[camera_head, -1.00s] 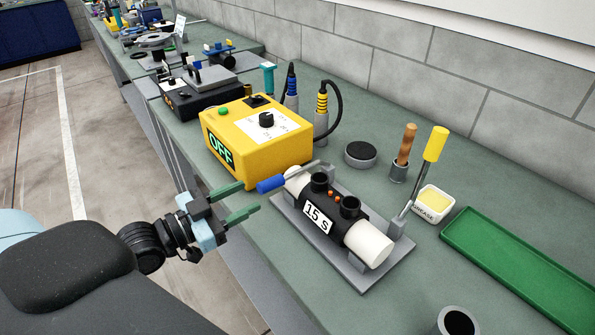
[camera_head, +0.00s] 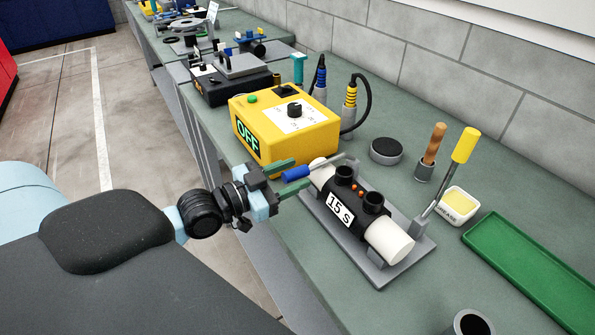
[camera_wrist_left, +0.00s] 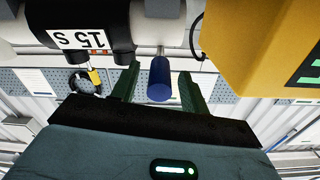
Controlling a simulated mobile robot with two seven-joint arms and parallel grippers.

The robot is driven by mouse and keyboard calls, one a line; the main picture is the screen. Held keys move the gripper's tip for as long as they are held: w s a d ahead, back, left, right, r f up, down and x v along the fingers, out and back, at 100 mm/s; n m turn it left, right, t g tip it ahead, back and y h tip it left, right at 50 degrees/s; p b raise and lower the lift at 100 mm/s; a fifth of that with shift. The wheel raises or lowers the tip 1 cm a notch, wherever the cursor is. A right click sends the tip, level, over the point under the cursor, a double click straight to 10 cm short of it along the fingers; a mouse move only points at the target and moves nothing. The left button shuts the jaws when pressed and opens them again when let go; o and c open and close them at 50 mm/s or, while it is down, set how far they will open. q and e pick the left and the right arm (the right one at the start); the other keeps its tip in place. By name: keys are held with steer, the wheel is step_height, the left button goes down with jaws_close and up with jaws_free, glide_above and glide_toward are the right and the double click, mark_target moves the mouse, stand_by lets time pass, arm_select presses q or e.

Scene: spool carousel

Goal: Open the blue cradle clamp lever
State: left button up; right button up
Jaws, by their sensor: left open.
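The blue lever handle (camera_head: 296,173) lies low at the left end of the cradle (camera_head: 374,268), on a thin metal rod. The cradle holds a white pipe (camera_head: 388,241) with a black fitting (camera_head: 350,198) labelled "15 S". My left gripper (camera_head: 301,177) is open, its green fingers on either side of the blue handle. In the left wrist view the blue handle (camera_wrist_left: 159,80) sits between the two fingers (camera_wrist_left: 160,86), with gaps visible on both sides. A yellow-handled lever (camera_head: 464,146) stands tilted up at the cradle's right end. My right gripper is out of view.
A yellow control box (camera_head: 281,145) reading "OFF" stands close behind my left gripper. A black puck (camera_head: 386,150), a wooden-handled tool (camera_head: 434,144), a grease tub (camera_head: 459,205) and a green tray (camera_head: 535,262) are on the bench further right.

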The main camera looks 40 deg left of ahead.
arm_select(q)
steer(key=shift+x, duration=1.05)
jaws_close()
